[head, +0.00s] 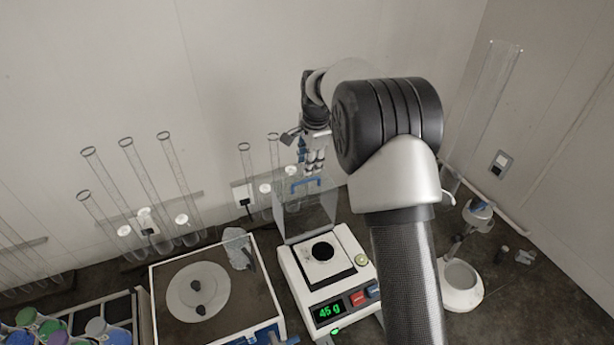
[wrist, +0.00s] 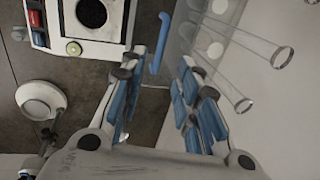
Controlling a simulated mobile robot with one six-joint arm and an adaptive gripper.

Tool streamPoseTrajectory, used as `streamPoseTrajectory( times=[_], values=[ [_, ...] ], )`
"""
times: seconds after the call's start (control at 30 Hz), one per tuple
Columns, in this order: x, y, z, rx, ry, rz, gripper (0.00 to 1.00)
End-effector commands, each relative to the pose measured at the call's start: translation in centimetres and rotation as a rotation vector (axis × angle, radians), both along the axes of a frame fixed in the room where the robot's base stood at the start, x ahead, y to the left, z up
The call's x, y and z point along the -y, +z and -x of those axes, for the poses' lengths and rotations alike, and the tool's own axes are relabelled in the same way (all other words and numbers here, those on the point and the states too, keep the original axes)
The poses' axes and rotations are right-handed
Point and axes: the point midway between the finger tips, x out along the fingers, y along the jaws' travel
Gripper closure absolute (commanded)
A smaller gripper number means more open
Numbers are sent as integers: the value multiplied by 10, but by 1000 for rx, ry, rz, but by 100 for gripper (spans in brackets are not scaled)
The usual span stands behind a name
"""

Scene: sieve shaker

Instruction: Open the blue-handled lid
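The clear lid (head: 302,215) stands raised, roughly upright, at the back of a white scale (head: 300,285). Its blue handle (head: 305,183) is at the top edge. My gripper (head: 312,165) is just above the handle in the head view, partly hidden by my arm. In the wrist view my gripper (wrist: 161,66) has its blue-padded fingers spread apart, with nothing held. The blue handle (wrist: 161,44) shows in the gap near the fingertips, and I see no finger touching it. The scale (wrist: 112,22) lies to the left in the wrist view.
The scale's display reads 45 g. A glass-topped box (head: 165,310) stands to its left, with a rack of colored caps (head: 65,325) beyond. Tall glass tubes (head: 175,165) stand along the back wall. A white round-based stand (head: 461,290) is at right.

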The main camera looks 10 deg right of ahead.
Motion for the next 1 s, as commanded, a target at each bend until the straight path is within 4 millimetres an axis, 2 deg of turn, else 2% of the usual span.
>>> streamPoseTrajectory(
  times=[0.03, 0.2, 0.4, 0.8, 1.0],
  values=[
    [-1, -13, -2, -3, 0, 0, 70],
    [-2, -45, -9, -2, 0, -1, 70],
    [-3, -68, -15, 0, 1, 0, 70],
    [-3, -74, -16, 1, 1, 0, 70],
    [-3, -74, -16, 1, 1, 0, 84]
  ],
)
